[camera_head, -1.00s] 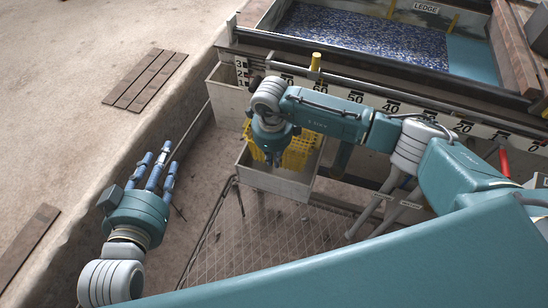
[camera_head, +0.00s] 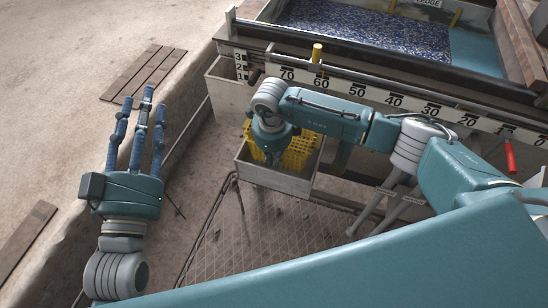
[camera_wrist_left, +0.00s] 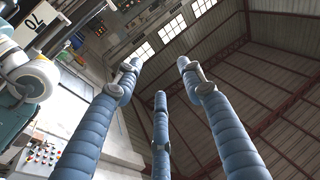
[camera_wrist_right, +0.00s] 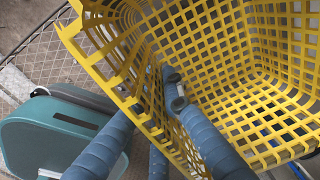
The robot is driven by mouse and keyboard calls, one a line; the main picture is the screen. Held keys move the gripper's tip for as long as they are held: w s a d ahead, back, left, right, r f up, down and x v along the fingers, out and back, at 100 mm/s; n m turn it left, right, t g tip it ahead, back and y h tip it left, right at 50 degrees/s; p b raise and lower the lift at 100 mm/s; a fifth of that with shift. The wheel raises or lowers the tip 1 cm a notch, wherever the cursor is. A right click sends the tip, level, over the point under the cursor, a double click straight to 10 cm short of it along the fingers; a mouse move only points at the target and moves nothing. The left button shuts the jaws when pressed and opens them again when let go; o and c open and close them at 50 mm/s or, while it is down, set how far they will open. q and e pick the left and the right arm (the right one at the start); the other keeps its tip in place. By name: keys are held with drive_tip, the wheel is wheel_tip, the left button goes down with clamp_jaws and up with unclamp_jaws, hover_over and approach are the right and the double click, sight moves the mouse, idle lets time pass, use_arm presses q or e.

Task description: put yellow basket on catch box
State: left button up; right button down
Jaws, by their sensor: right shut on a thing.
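The yellow basket (camera_head: 297,150) is a plastic lattice basket at the grey box (camera_head: 275,181) in the middle of the head view; my right gripper (camera_head: 270,157) covers part of it. In the right wrist view the basket (camera_wrist_right: 235,75) fills much of the picture and looks empty. My right gripper (camera_wrist_right: 160,85) is shut on the basket's wall, with fingers on both sides of it. I cannot tell whether the basket's underside touches the box. My left gripper (camera_head: 140,125) is open and empty at the left, fingers pointing up; its spread fingers (camera_wrist_left: 160,80) show in the left wrist view.
A numbered scale rail (camera_head: 390,98) runs behind the box, with a yellow post (camera_head: 317,54) above it. A red handle (camera_head: 510,157) is at the right. Wooden slats (camera_head: 150,75) lie on the ground at the left. The mesh floor (camera_head: 265,240) in front is clear.

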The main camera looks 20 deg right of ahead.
wheel_tip(320, 180, down, 2)
drive_tip(key=shift+f+b, duration=0.15)
drive_tip(key=shift+b, duration=0.65)
use_arm(q)
drive_tip(key=s+r+t+h, duration=0.1)
drive_tip(key=s+r+t, duration=0.4)
drive_tip(key=r, duration=0.4)
drive_tip(key=shift+r+h, duration=0.3)
drive_tip(key=shift+h, duration=0.1)
use_arm(e)
drive_tip(key=shift+f, duration=0.2)
use_arm(q)
drive_tip(key=shift+s+a+r+t+h, duration=0.1)
drive_tip(key=shift+s+r+t+h, duration=0.15)
drive_tip(key=shift+t+h, duration=0.05)
use_arm(e)
drive_tip(key=shift+f, duration=0.1)
use_arm(q)
drive_tip(key=shift+s+r, duration=0.2)
drive_tip(key=shift+r, duration=0.1)
drive_tip(key=shift+b, duration=0.3)
use_arm(e)
drive_tip(key=shift+f, duration=0.1)
use_arm(q)
drive_tip(key=shift+s+r+t, duration=0.25)
drive_tip(key=shift+s+t, duration=0.15)
use_arm(e)
drive_tip(key=shift+f, duration=0.1)
